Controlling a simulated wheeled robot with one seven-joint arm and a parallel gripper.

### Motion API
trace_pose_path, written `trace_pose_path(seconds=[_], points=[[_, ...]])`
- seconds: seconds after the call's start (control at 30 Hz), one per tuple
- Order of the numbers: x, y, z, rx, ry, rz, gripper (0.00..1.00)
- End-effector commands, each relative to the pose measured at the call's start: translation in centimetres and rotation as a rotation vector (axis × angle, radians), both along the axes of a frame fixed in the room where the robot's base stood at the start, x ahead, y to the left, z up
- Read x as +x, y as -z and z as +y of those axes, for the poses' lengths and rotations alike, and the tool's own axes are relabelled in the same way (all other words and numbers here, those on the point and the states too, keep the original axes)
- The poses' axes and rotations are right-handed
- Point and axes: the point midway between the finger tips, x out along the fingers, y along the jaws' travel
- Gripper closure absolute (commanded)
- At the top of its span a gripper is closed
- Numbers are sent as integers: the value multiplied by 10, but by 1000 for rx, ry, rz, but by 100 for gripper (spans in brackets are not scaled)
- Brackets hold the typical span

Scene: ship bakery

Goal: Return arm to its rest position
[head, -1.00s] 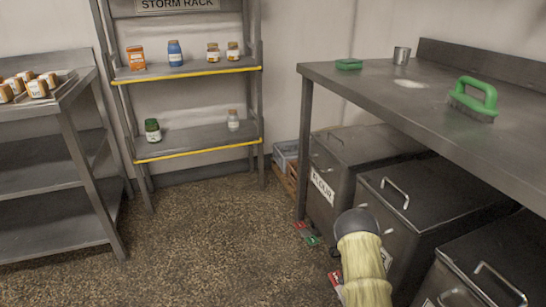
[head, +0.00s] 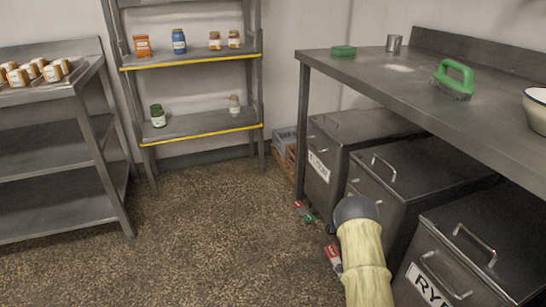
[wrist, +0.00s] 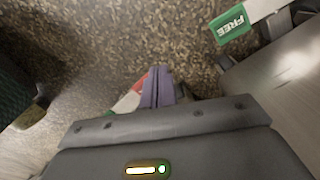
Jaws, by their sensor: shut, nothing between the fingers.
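My gripper (wrist: 157,88) shows in the wrist view as two purple fingers pressed together, with nothing between them. It hangs over the speckled floor (wrist: 105,40). In the head view my arm, in a pale yellow sleeve with a dark grey end, is low and right of centre, in front of the bins. The gripper itself cannot be made out there.
Metal bins (head: 460,245) stand under the steel bench (head: 420,90) at right, close to my arm. Red and green tags (head: 333,257) lie low beside them. The storm rack (head: 190,138) stands behind, a steel shelf unit (head: 60,150) at left. The floor between is clear.

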Motion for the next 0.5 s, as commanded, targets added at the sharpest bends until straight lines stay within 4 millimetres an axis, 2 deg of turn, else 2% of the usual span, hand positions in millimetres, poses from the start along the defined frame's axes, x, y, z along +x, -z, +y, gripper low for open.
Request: trace_pose_path(seconds=[0.27,0.37,0.5], points=[[1,-41,13,13,-92,-9,100],[1,-61,19,18,-139,-14,100],[-1,-97,32,26,-229,-24,100]])
